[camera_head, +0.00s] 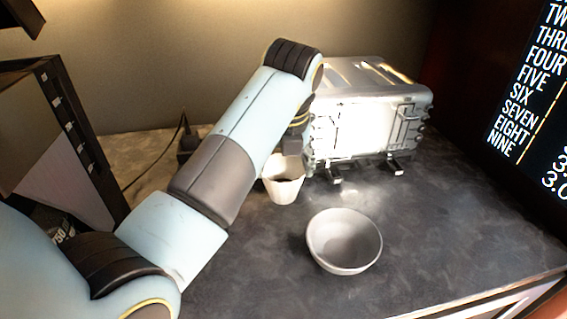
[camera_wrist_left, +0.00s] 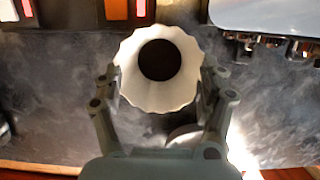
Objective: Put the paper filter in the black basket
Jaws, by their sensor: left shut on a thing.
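The white paper filter (camera_head: 284,187) is a fluted cup, upright with its wide rim up, in the middle of the head view above or on the dark counter. I cannot tell whether it touches the counter. My left gripper (camera_head: 293,146) comes down over it from above. In the left wrist view the fingers of my left gripper (camera_wrist_left: 160,88) close on both sides of the filter (camera_wrist_left: 133,78), whose round bottom looks dark. I cannot make out the black basket in either view. My right gripper is not in view.
A silver toaster-like appliance (camera_head: 370,118) stands just right of the filter. A grey bowl (camera_head: 344,241) sits in front of it. A black machine (camera_head: 75,140) stands at the left, a lettered dark board (camera_head: 535,90) at the right. The counter (camera_head: 440,225) right of the bowl is clear.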

